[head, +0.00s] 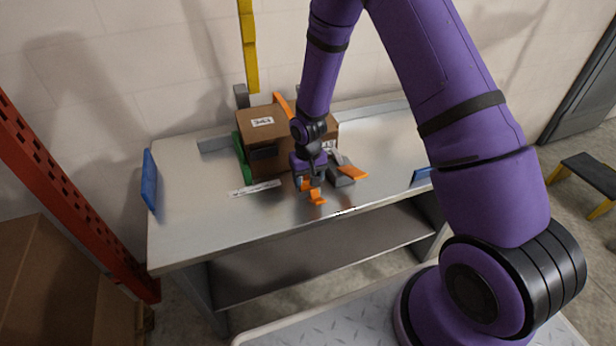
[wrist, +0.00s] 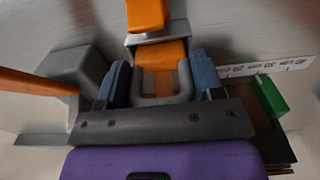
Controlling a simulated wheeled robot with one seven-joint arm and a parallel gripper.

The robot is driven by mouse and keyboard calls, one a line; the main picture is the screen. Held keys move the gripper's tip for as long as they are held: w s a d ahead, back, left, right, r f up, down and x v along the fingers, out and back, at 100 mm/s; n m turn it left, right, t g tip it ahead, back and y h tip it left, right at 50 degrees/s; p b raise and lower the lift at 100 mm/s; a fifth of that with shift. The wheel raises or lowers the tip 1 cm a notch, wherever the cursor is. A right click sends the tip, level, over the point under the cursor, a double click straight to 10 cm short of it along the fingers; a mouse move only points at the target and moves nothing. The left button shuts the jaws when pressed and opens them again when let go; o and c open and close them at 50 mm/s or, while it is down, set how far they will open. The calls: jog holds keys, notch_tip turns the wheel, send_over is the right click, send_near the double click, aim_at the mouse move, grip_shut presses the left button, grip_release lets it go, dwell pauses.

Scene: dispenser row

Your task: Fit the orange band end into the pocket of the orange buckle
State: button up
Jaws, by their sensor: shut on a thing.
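My gripper (head: 311,186) points down near the table's front edge, in front of the cardboard box. In the wrist view its blue-grey fingers (wrist: 161,82) are shut on the orange band end (wrist: 160,54), which has a grey U-shaped piece around it. The orange buckle (wrist: 147,14), with a grey body, lies straight beyond the band end at the top. It shows in the head view as an orange tab (head: 317,199) just below the fingers. The band end meets the buckle's grey edge. How far it is inside the pocket is hidden.
The cardboard box (head: 262,122) stands behind my gripper, with a green part (head: 239,157) at its left. A grey block (head: 343,181) with an orange piece (head: 354,173) is close on the right. A marked strip (head: 254,187) lies left. The table's left side (head: 185,215) is clear.

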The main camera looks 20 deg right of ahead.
jog(key=o, duration=1)
notch_tip(320, 180, up, 11)
jog(key=shift+f, duration=0.1)
dwell(0.6)
